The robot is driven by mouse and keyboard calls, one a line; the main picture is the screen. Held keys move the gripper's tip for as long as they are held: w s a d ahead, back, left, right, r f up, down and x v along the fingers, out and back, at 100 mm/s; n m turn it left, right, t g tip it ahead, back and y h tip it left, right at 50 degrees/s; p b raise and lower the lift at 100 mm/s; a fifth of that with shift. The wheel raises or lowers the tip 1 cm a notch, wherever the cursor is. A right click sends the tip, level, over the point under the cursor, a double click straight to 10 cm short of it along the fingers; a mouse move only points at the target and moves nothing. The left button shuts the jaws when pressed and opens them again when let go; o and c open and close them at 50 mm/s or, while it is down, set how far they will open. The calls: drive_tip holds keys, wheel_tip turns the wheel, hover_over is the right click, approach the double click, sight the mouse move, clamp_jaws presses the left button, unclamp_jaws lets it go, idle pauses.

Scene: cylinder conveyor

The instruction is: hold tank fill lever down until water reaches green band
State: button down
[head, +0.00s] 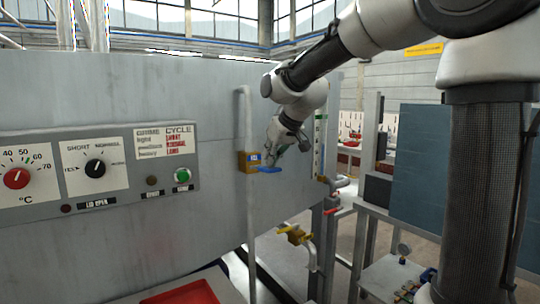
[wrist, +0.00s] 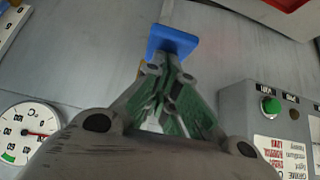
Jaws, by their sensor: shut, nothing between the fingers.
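The blue fill lever (head: 267,170) sticks out of a yellow box (head: 249,161) on the grey machine's panel. In the wrist view the lever's blue paddle (wrist: 173,40) is right at my fingertips. My gripper (head: 271,160) is shut and empty, with its tips at the lever; I cannot tell whether they press on it. A narrow upright level gauge (head: 319,145) with marks and some green stands at the panel's right edge. Its water level is too small to read.
A vertical grey pipe (head: 248,200) runs just left of the lever. A control panel with a red dial (head: 16,178) and a green button (head: 182,175) is at left. Yellow (head: 296,234) and red-handled valves sit below right. A blue-grey board (head: 430,155) stands at right.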

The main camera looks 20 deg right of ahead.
sight(276, 168)
drive_tip(key=shift+s+d+f+t+y, duration=0.15)
drive_tip(key=shift+s+f+t+y, duration=0.2)
drive_tip(key=shift+f+t, duration=0.45)
drive_tip(key=shift+s+d+f, duration=0.1)
drive_tip(key=shift+s+f, duration=0.1)
drive_tip(key=shift+f, duration=0.45)
drive_tip(key=shift+s+f, duration=0.15)
drive_tip(key=shift+f, duration=0.5)
idle(5.9)
